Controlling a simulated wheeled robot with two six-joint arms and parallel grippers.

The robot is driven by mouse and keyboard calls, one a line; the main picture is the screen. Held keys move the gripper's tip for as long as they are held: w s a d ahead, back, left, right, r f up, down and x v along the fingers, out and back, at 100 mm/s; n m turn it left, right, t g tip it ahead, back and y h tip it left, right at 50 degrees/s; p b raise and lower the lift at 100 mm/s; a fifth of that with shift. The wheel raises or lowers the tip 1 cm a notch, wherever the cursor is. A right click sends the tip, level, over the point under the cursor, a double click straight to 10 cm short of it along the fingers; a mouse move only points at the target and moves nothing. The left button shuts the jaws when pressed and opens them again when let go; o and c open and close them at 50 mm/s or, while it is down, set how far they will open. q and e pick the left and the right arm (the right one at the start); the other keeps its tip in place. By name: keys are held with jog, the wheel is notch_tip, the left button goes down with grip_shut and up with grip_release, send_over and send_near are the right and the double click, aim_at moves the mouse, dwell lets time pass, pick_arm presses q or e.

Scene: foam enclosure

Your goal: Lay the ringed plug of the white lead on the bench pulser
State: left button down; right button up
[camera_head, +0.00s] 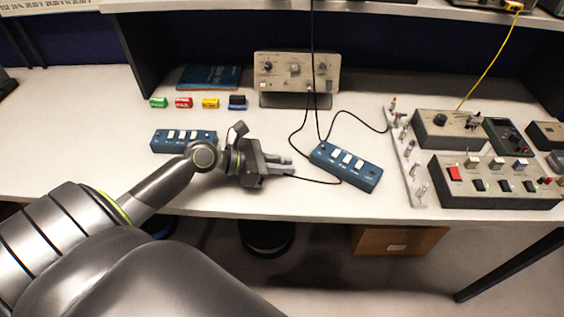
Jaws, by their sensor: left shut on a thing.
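My left gripper (281,166) reaches in from the left, low over the front middle of the bench. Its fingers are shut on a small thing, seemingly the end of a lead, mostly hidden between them. A thin dark lead (318,181) runs right from the fingertips to the right blue switch box (346,166). No white lead or ring can be made out. A beige instrument with knobs (296,72), possibly the bench pulser, stands tilted up at the back middle, behind and apart from the gripper. My right gripper is out of view.
Another blue switch box (183,140) lies beside my left wrist. Several small coloured blocks (184,102) and a blue book (208,77) lie behind. Black cables hang over the middle. A white panel (408,160) and control boxes (494,181) fill the right. The far left bench is clear.

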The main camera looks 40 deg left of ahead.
pick_arm(q)
jog(key=shift+f, duration=0.3)
jog(key=c, duration=1.4)
grip_release()
jog(key=shift+c, duration=0.2)
jog(key=shift+r, duration=0.15)
jog(key=shift+r, duration=0.35)
jog(key=v, duration=0.6)
jog(key=shift+s+a+r, duration=0.2)
jog(key=shift+s, duration=0.1)
jog(key=shift+p+v, duration=0.3)
jog(key=shift+v, duration=0.85)
jog(key=shift+s+a+r+p, duration=0.35)
jog(key=shift+s+a+p, duration=0.1)
jog(key=shift+p, duration=0.1)
jog(key=shift+s+a+r+p, duration=0.25)
jog(key=shift+s+a+p, duration=0.2)
jog(key=shift+s+a, duration=0.05)
